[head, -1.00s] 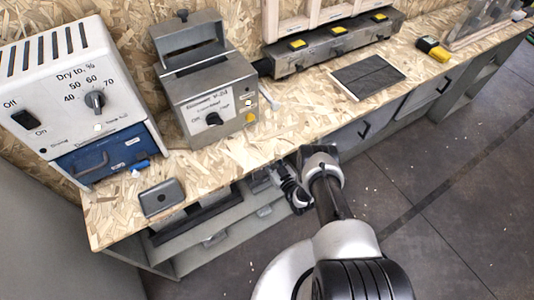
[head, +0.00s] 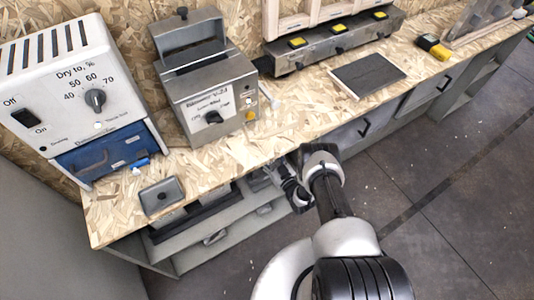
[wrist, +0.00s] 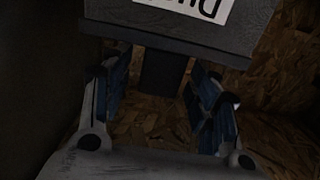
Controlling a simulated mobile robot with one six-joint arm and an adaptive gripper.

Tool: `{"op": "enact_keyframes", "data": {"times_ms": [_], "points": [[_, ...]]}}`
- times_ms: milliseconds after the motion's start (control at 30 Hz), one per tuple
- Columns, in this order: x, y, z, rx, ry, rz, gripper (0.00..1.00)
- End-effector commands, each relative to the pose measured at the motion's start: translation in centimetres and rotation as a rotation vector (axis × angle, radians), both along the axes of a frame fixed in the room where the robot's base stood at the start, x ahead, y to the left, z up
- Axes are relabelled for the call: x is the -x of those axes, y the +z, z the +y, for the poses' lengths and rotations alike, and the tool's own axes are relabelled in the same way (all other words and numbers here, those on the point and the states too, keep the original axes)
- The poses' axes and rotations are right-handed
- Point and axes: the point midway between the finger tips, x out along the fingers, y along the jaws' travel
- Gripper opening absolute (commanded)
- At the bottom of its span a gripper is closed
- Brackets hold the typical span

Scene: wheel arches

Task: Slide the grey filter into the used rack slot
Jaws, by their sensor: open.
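My gripper (head: 272,176) reaches in below the front edge of the bench top in the head view. In the wrist view my gripper (wrist: 160,70) is open, with blue-padded fingers to left and right. A dark grey flat piece (wrist: 164,74) stands between the fingertips, apparently clear of both pads. It may be the grey filter, but the dim picture does not settle this. A grey box-like front (wrist: 180,36) with a white, cut-off label (wrist: 205,8) lies just beyond it. It may be the rack. No slot can be made out.
The chipboard bench top (head: 236,158) overhangs the shelf (head: 225,232). On it stand a white dryer (head: 75,100), a grey metal device (head: 208,98), a small grey tray (head: 161,196) and a dark flat panel (head: 368,74). The floor (head: 440,170) at right is clear.

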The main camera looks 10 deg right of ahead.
Motion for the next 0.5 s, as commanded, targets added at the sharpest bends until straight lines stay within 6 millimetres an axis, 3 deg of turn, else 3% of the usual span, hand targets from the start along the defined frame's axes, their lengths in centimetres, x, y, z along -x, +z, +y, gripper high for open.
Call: {"op": "enact_keyframes", "data": {"times_ms": [167,500], "points": [[2.3,-0.1,-0.9,-0.002,-0.004,0.005,0.55],[9.0,0.0,-3.1,-0.002,-0.006,0.003,0.55]]}}
